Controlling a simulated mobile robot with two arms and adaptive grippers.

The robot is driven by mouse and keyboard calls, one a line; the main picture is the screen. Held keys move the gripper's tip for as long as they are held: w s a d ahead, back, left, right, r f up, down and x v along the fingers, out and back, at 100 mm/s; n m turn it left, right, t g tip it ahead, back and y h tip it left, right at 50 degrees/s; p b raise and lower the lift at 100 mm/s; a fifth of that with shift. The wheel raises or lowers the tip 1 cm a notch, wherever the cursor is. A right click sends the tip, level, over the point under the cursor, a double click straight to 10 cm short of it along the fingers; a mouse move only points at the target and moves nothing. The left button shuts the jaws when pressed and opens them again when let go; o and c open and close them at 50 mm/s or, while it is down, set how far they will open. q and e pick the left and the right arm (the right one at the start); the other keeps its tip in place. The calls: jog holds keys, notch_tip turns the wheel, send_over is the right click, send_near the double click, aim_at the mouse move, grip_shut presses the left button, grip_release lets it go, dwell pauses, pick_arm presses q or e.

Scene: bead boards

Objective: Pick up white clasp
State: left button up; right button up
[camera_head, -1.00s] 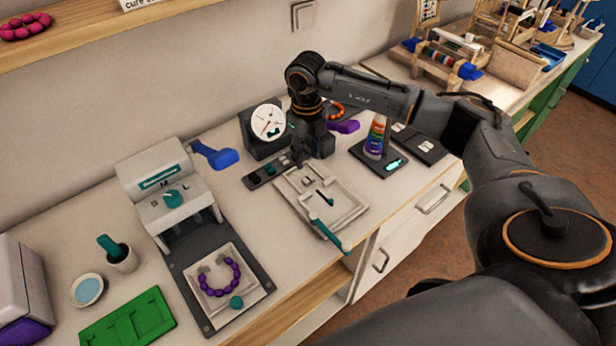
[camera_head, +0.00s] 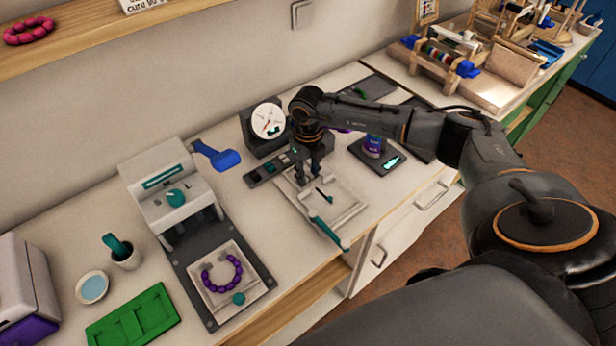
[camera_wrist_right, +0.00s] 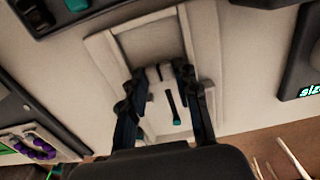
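My right gripper (camera_head: 308,180) points down over the back part of a pale assembly tray (camera_head: 345,212). In the right wrist view its two dark fingers (camera_wrist_right: 161,76) are apart on either side of small white pieces (camera_wrist_right: 153,76) in the tray (camera_wrist_right: 128,44); one of these appears to be the white clasp. I cannot tell whether the fingers touch it. A dark stick with a teal end (camera_wrist_right: 172,106) lies in the tray just in front of the white pieces. In the head view the fingers hide the clasp. My left gripper is not in view.
A teal-handled tool (camera_head: 328,231) lies across the tray's front edge. A dark strip with buttons (camera_head: 265,171) and a round dial gauge (camera_head: 268,122) stand behind. A press with a purple bead bracelet (camera_head: 207,280) is to the left, a bottle on a scale (camera_head: 374,147) to the right.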

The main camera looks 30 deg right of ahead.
aim_at(308, 177)
dwell(0.3)
jog(key=shift+r, duration=0.55)
notch_tip(308, 177, up, 2)
jog(key=shift+a+r+b, duration=0.1)
jog(key=shift+r+b, duration=0.05)
jog(key=shift+b, duration=0.15)
jog(key=s+a+r+b, duration=0.3)
jog(key=s+a+r, duration=0.5)
jog(key=s, duration=0.3)
jog(key=shift+a+r, duration=0.2)
jog(key=shift+r, duration=0.6)
jog(key=shift+s, duration=0.1)
